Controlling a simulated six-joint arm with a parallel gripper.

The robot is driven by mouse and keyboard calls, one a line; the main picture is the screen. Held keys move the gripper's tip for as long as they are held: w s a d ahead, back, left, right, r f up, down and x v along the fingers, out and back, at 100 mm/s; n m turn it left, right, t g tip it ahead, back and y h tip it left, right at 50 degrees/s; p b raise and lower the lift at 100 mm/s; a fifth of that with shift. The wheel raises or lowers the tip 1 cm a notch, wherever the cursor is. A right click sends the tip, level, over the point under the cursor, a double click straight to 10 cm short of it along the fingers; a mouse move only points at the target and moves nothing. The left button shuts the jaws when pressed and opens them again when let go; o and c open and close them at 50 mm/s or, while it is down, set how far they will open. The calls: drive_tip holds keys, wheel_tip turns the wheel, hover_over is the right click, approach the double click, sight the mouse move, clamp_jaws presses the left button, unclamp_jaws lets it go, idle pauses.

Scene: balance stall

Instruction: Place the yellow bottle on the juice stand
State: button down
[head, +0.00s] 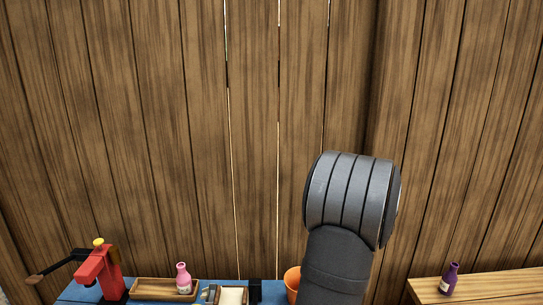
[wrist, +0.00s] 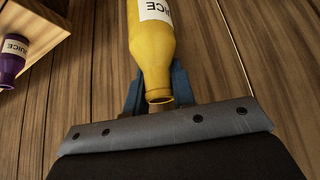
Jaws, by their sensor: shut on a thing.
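The yellow bottle (wrist: 150,50), with a white JUICE label, is in my gripper (wrist: 158,84) in the wrist view. The blue fingers close on its two sides, with its open mouth toward the camera. The far end of the bottle is cut off by the picture's top edge. In the head view my arm stands at right of centre, and neither gripper nor yellow bottle shows there. A wooden stand (head: 480,286) at the lower right carries a purple bottle (head: 450,278). Its label reads JUICE in the wrist view (wrist: 12,58), but I cannot tell whether this is the juice stand.
A blue table (head: 80,293) at the lower left holds a red press (head: 100,274), a pink bottle (head: 183,278) by a wooden tray (head: 150,287), and an orange cup (head: 292,282). A plank wall (head: 200,130) fills the back.

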drive_tip(key=w+a+n, duration=0.1)
drive_tip(key=w+a, duration=0.1)
drive_tip(key=a, duration=0.7)
drive_tip(key=w+a+n+y, duration=0.1)
drive_tip(key=w+a, duration=0.2)
drive_tip(key=a, duration=0.7)
drive_tip(key=w+a, duration=0.3)
drive_tip(key=a, duration=0.6)
drive_tip(key=shift+a+n+y, duration=0.2)
drive_tip(key=shift+n+y, duration=0.1)
drive_tip(key=shift+n, duration=0.1)
drive_tip(key=shift+d, duration=0.1)
drive_tip(key=s+d+m+h, duration=0.1)
drive_tip(key=s+d, duration=0.3)
drive_tip(key=d, duration=0.8)
drive_tip(key=s+d+m, duration=0.1)
drive_tip(key=s+d, duration=0.3)
drive_tip(key=d, duration=0.8)
drive_tip(key=s+d+m+h, duration=0.15)
drive_tip(key=s+d, duration=0.35)
drive_tip(key=d, duration=0.7)
drive_tip(key=s+d+m, duration=0.1)
drive_tip(key=s+d, duration=1)
drive_tip(key=s, duration=0.3)
drive_tip(key=s+d+r+m+g+h, duration=0.1)
drive_tip(key=s+d+m, duration=0.1)
drive_tip(key=s+d, duration=0.9)
drive_tip(key=s, duration=0.3)
drive_tip(key=shift+s+r, duration=0.25)
drive_tip(key=shift+r, duration=0.05)
